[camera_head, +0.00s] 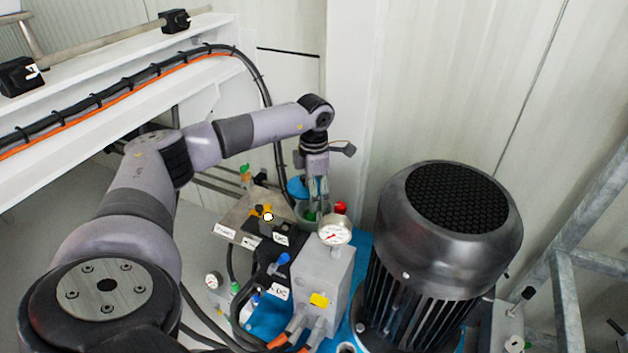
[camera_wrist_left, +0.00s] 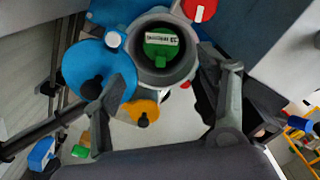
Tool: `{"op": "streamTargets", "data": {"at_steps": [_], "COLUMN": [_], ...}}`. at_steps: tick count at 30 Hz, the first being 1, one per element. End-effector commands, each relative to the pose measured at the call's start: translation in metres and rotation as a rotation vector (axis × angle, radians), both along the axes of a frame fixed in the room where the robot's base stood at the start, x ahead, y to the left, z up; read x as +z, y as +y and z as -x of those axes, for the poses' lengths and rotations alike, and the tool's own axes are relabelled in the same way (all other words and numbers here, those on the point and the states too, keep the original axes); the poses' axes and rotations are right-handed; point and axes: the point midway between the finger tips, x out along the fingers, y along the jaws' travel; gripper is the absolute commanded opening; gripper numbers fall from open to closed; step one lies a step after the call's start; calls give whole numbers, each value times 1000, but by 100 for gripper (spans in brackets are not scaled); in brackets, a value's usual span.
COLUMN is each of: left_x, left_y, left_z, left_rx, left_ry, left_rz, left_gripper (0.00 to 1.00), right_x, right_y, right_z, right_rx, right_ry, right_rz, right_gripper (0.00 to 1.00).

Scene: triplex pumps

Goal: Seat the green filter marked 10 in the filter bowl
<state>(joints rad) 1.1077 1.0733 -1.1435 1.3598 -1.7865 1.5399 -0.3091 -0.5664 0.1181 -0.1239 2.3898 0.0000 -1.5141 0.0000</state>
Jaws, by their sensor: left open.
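The green filter (camera_wrist_left: 160,48) sits inside the round grey filter bowl (camera_wrist_left: 144,32) in the left wrist view. Its white label appears upside down, and the number is too small to read surely. In the head view a bit of the green filter (camera_head: 311,216) shows in the bowl (camera_head: 302,209), below my left gripper (camera_head: 318,196). In the left wrist view my left gripper (camera_wrist_left: 168,84) is open, with a finger on each side near the bowl's rim. Nothing is held between the fingers. How deep the filter sits is hard to tell. My right gripper is out of view.
A blue round part (camera_wrist_left: 88,66) lies beside the bowl, with a red knob (camera_wrist_left: 199,9) on its other side. A pressure gauge (camera_head: 334,230) and the large black motor (camera_head: 445,240) stand close right. Hoses and valves crowd the front.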

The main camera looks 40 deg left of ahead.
Motion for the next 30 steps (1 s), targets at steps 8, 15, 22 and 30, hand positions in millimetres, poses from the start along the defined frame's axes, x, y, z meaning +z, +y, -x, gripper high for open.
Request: {"op": "streamTargets", "data": {"at_steps": [8,15,22,30], "left_x": [61,91,96,96], "left_y": [-1,-1,-1,-1], "left_z": [-1,0,0,0], "left_rx": [-1,-1,-1,-1], "left_ry": [-5,-2,-1,-1], "left_rz": [2,0,1,1], "left_gripper": [67,67,67,67], "right_x": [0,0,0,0], "right_y": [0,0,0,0], "right_z": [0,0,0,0], "right_rx": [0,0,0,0], "right_ry": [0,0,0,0], "right_rz": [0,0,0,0], "right_gripper": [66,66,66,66]}}
